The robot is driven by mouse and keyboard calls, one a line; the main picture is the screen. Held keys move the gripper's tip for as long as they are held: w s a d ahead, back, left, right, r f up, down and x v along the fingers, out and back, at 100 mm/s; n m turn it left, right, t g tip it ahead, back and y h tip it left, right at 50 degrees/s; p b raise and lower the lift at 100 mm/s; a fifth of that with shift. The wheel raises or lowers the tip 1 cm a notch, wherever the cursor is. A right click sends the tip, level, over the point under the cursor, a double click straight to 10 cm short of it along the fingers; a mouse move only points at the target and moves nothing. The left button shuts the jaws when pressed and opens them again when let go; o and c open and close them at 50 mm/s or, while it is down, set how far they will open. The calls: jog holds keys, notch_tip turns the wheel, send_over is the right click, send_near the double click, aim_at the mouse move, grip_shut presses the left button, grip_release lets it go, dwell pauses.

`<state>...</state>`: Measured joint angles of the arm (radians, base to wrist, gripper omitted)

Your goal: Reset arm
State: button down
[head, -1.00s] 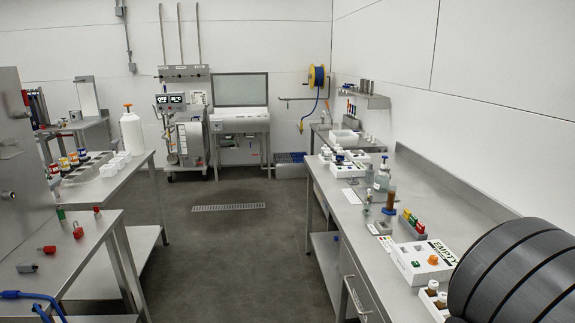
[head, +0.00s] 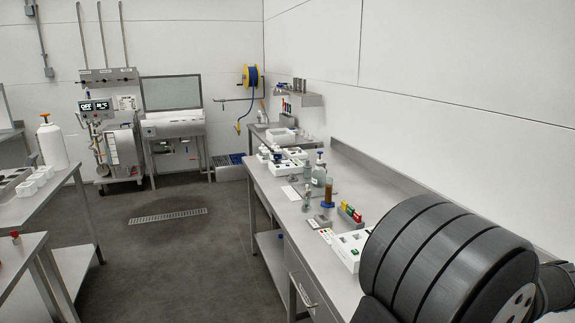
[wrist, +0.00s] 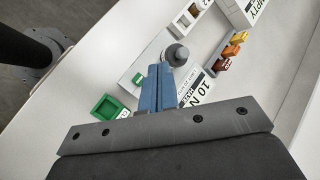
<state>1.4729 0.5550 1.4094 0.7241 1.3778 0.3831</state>
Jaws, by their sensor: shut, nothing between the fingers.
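My gripper (wrist: 158,88) shows in the wrist view with its two blue fingers closed together and nothing between them. The fingers point over the steel bench, close to a grey round knob or cap (wrist: 177,55) on a white box. I cannot tell whether they touch it. In the head view my dark, ribbed arm link fills the lower right, and the gripper itself is not visible there.
The right-hand bench (head: 346,184) carries a brown cylinder (head: 328,191), red, yellow and green items (head: 350,213), a white box (head: 349,245) and bottles. In the wrist view a green square tray (wrist: 106,107) and orange pieces (wrist: 232,44) lie near the fingers. The floor (head: 190,260) between benches is clear.

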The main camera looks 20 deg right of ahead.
notch_tip(320, 180, up, 6)
jog(key=n+g+h, duration=0.2)
jog(key=n+g, duration=0.4)
jog(key=g, duration=0.2)
jog(key=f, duration=0.9)
jog(key=shift+w+f, duration=0.2)
jog(key=shift+w, duration=0.15)
notch_tip(320, 180, up, 8)
jog(key=w+d+m, duration=0.1)
jog(key=m, duration=0.1)
jog(key=shift+w+d+m+t, duration=0.15)
jog(key=shift+w+m+t, duration=0.15)
jog(key=shift+w, duration=0.1)
jog(key=shift+r, duration=0.2)
dwell(1.0)
